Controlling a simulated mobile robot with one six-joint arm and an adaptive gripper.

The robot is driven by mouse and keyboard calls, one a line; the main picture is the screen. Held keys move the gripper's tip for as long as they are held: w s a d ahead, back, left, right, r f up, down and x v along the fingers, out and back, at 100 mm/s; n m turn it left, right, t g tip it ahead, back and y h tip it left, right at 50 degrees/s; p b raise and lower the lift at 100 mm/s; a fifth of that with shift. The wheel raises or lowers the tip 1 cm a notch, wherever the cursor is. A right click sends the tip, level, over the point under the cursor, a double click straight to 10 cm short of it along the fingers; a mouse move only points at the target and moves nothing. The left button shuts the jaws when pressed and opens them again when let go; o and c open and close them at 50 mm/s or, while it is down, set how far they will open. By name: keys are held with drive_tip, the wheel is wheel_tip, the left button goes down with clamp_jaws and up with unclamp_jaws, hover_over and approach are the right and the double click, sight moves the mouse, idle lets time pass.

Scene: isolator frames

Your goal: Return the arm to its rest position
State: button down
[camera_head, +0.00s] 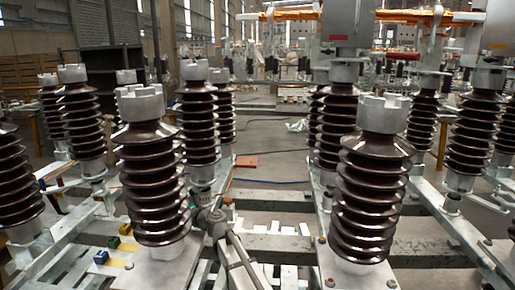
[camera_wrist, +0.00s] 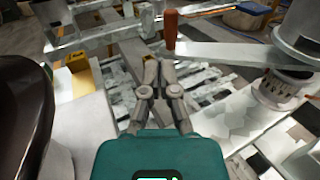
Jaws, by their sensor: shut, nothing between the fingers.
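My gripper (camera_wrist: 158,66) shows in the wrist view, with its teal body at the bottom and its grey fingers reaching up the middle. The fingertips are together and nothing is between them. Past the tips stands an orange-brown upright handle (camera_wrist: 171,28), with a grey metal bar (camera_wrist: 240,53) running right from it. I cannot tell from this view how far the tips are from the handle, and no contact is clear. In the head view I cannot make out the gripper with certainty.
Brown ribbed insulators (camera_head: 152,185) and (camera_head: 372,195) stand upright on metal frames; one is close on the left in the wrist view (camera_wrist: 20,100). Small blue (camera_head: 101,257), green (camera_head: 114,241) and yellow (camera_head: 125,229) blocks sit at lower left. Open floor (camera_head: 270,135) lies between the rows.

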drive_tip(key=w+x, duration=0.1)
drive_tip(key=x, duration=0.7)
drive_tip(key=shift+d, duration=0.15)
drive_tip(key=shift+w+d, duration=0.1)
drive_tip(key=shift+d, duration=0.05)
